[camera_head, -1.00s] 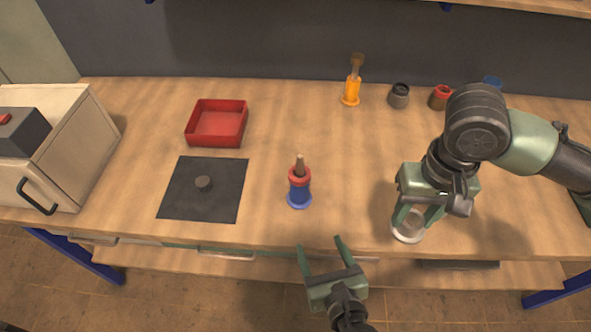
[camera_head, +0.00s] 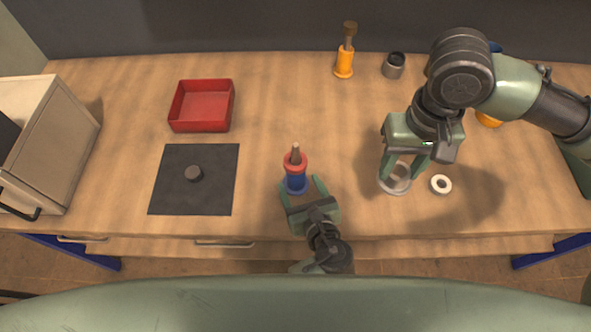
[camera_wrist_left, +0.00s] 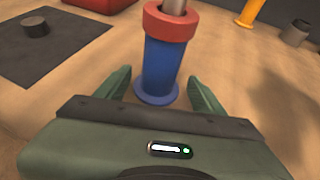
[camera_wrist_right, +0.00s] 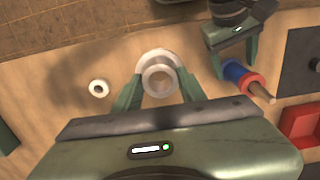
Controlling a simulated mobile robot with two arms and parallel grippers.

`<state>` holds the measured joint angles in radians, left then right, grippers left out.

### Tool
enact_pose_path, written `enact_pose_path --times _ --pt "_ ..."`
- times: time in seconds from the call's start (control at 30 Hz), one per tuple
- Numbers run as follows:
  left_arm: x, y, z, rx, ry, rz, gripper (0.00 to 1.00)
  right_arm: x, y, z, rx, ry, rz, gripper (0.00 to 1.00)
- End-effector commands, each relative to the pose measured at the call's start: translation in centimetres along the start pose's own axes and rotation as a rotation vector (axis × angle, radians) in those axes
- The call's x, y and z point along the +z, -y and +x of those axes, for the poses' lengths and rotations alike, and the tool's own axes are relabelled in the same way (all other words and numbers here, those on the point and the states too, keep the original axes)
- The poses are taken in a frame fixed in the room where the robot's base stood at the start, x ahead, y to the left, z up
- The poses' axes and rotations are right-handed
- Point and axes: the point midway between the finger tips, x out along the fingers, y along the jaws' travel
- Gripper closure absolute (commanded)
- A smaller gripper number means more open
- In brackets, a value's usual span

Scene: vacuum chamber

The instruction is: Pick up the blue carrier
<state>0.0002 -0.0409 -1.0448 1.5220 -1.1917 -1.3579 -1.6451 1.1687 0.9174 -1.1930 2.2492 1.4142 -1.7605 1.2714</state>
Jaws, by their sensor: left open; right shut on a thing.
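The blue carrier (camera_head: 296,184) stands upright on the table, with a red ring (camera_head: 294,163) around its top and a grey-brown rod rising from it. In the left wrist view the blue carrier (camera_wrist_left: 160,68) stands between my spread fingers. My left gripper (camera_head: 300,185) is open around its lower part; contact cannot be told. My right gripper (camera_head: 405,172) is shut on a pale grey, hollow round part (camera_head: 395,183) at the table's right; this part (camera_wrist_right: 158,76) also shows between the fingers in the right wrist view.
A small white ring (camera_head: 441,184) lies right of the right gripper. A black mat (camera_head: 220,195) with a dark knob and a red tray (camera_head: 202,128) are left of the carrier. An orange carrier (camera_head: 344,64) and a grey cup (camera_head: 393,68) stand at the back.

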Motion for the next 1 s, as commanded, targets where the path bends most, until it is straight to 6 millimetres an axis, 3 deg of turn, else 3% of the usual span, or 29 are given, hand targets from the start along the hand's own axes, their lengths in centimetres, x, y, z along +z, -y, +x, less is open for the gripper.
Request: enact_pose_path --times 0.2,0.5,0.53,0.77,1.0 --pt "0.0 -0.1 3.2 0.001 0.002 0.002 0.31 0.0 0.0 -0.7 0.0 -0.001 0.0 1.0" --pt "-0.1 -0.1 4.0 0.001 -0.001 0.001 0.31 0.0 0.0 -0.7 0.0 -0.001 0.0 1.0" --pt "-0.1 -0.1 4.0 0.0 -0.001 0.001 0.34 0.0 0.0 -0.7 0.0 -0.001 0.0 1.0" --pt "-0.2 -0.1 3.9 0.0 -0.002 0.001 0.98 0.0 0.0 -0.7 0.0 -0.001 0.0 1.0" --pt "0.0 -0.1 3.9 -0.001 0.001 0.0 1.0 0.0 0.0 -0.7 0.0 -0.001 0.0 1.0"
